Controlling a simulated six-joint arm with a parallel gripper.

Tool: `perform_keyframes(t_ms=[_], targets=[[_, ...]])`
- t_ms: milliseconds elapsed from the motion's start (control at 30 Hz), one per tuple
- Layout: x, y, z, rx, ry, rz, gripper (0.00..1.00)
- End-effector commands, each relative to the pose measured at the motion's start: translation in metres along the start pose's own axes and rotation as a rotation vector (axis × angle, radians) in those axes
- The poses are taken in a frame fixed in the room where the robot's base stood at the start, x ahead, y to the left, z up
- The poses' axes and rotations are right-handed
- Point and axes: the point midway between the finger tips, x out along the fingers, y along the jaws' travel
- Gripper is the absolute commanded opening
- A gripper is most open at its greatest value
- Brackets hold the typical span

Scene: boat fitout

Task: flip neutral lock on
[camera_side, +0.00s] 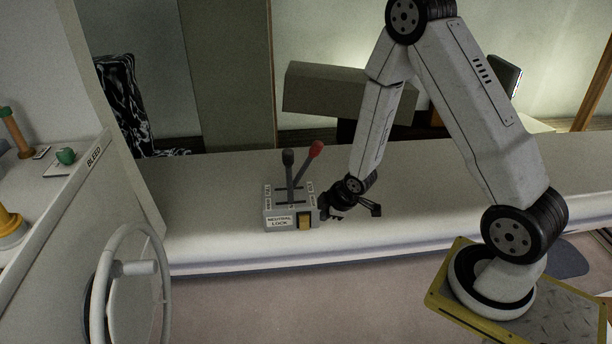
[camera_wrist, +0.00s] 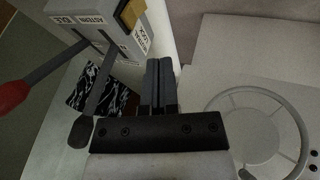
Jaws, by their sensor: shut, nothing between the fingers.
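The control box (camera_side: 270,213) stands on the white ledge, with a label reading NEUTRAL LOCK on its front. A yellow-brown rocker (camera_side: 305,223), beside that label, looks like the lock switch; its on or off position is not clear. A black-knobbed lever (camera_side: 288,158) and a red-knobbed lever (camera_side: 316,150) rise from the box's top. My gripper (camera_side: 326,213) is just right of the box, near the rocker, shut and empty. In the wrist view the shut fingers (camera_wrist: 159,88) point towards the ledge, with the box (camera_wrist: 95,22) and yellow rocker (camera_wrist: 133,12) at upper left.
A steering wheel (camera_side: 128,285) stands in front at the left. A side panel labelled BLEED (camera_side: 80,168) carries a green knob (camera_side: 66,156). A grey box-shaped block (camera_side: 345,92) is behind the ledge. The ledge (camera_side: 430,180) right of my gripper is clear.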

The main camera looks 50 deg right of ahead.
Motion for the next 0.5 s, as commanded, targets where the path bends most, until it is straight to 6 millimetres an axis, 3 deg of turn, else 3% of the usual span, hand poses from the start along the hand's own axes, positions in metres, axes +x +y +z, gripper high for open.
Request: perform_keyframes(t_ms=[500], targets=[[0.035, 0.000, 0.000, 0.000, 0.000, -0.001, 0.00]])
